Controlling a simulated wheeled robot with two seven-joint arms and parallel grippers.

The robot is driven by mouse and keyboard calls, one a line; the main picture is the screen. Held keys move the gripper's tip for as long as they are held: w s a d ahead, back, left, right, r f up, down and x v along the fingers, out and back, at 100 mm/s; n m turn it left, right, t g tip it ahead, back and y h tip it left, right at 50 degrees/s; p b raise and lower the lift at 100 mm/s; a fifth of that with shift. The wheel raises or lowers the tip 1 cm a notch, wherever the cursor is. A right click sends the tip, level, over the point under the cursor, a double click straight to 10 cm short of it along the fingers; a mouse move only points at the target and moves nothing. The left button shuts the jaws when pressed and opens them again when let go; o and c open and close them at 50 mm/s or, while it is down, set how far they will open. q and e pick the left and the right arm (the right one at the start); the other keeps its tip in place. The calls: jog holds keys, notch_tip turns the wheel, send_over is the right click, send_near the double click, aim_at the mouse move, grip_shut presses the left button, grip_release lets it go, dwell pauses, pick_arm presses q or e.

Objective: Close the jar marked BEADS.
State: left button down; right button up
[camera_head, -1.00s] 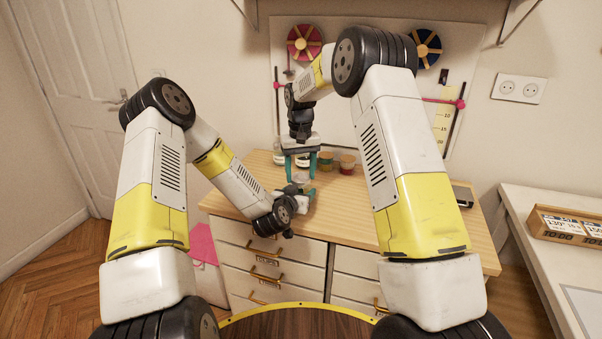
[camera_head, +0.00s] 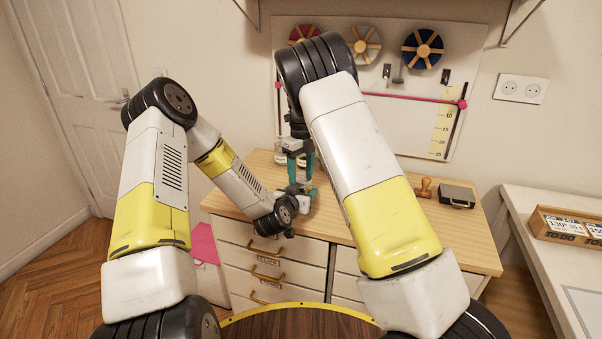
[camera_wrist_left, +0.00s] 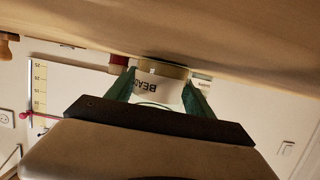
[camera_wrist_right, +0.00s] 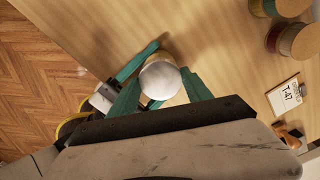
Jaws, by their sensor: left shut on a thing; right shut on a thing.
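The jar marked BEADS (camera_wrist_left: 158,84) shows upside down in the left wrist view, between the fingers of my left gripper (camera_wrist_left: 160,92). My left gripper is shut on the jar, low over the dresser top; it also shows in the head view (camera_head: 303,194). My right gripper (camera_head: 301,168) is straight above it, pointing down. In the right wrist view, a round pale lid (camera_wrist_right: 160,80) lies between the fingertips of my right gripper (camera_wrist_right: 160,92), which is shut on it. The lid is over the jar and hides its mouth. I cannot tell whether it is fully seated.
The wooden dresser top (camera_head: 370,218) holds several other jars, two of them (camera_wrist_right: 293,38) (camera_wrist_right: 284,6) near the right wrist view's corner. A card marked T-47 (camera_wrist_right: 285,96), a stamp (camera_head: 425,187) and a dark case (camera_head: 457,196) are to the right. A pegboard (camera_head: 400,120) stands behind.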

jog(key=m, duration=0.5)
jog(key=shift+d+f+m, duration=0.15)
jog(key=shift+f+m, duration=0.05)
jog(key=shift+m, duration=1)
jog(key=shift+r+m, duration=0.2)
jog(key=shift+m, duration=0.7)
jog(key=o, duration=1.3)
jog(key=shift+r, duration=2.25)
